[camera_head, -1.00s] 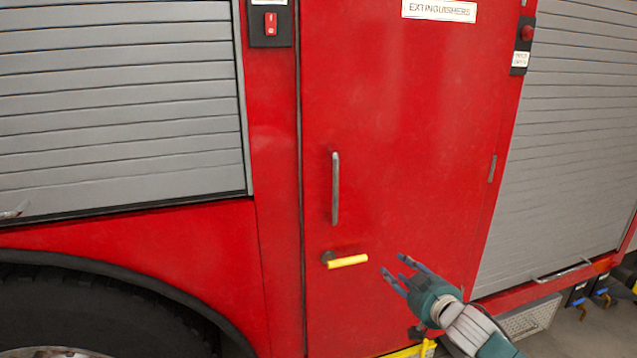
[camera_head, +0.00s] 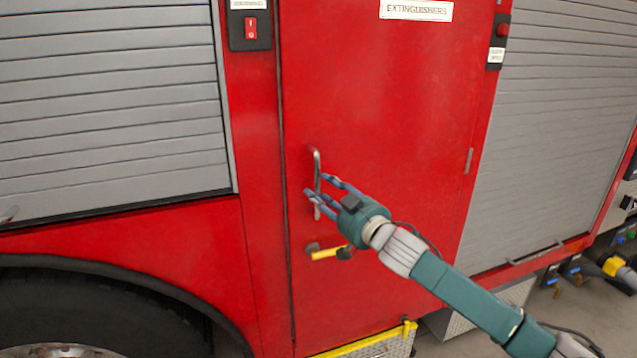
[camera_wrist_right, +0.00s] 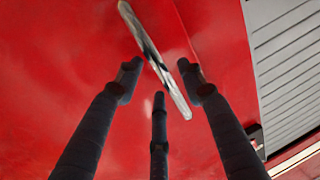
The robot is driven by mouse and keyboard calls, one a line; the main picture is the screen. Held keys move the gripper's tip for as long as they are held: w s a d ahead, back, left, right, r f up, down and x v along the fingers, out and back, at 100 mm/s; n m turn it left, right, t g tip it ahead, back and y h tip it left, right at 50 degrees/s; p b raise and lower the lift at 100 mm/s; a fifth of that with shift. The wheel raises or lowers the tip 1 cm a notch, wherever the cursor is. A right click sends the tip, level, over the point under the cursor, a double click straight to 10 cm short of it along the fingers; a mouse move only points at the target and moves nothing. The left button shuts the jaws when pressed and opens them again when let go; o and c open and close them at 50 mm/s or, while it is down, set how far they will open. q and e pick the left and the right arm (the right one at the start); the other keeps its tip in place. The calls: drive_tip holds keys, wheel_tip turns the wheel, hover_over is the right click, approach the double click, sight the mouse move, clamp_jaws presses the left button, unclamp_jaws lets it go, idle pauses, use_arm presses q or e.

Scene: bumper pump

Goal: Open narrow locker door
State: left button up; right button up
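The narrow red locker door (camera_head: 390,110) stands shut in the head view, under an "EXTINGUISHERS" label (camera_head: 415,10). Its vertical metal bar handle (camera_head: 317,160) is near the door's left edge. The handle also crosses the right wrist view (camera_wrist_right: 153,58). My right gripper (camera_head: 317,192) is at the handle's lower part, its fingers spread. In the wrist view the handle lies between the open fingertips (camera_wrist_right: 160,72); contact cannot be told. A yellow lever (camera_head: 326,253) points sideways below the handle, partly near the gripper's lower finger. My left gripper is not in view.
Grey roller shutters flank the door on the left (camera_head: 110,100) and right (camera_head: 560,130). A wheel (camera_head: 90,315) is at lower left. A yellow-edged step (camera_head: 375,345) sits below the door. Hoses and fittings (camera_head: 610,265) are at far right.

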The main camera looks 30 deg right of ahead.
drive_tip(key=shift+w+d+p, duration=0.1)
drive_tip(key=shift+w+p, duration=0.25)
drive_tip(key=shift+w, duration=0.95)
drive_tip(key=shift+c, duration=0.5)
clamp_jaws()
drive_tip(key=shift+f, duration=0.15)
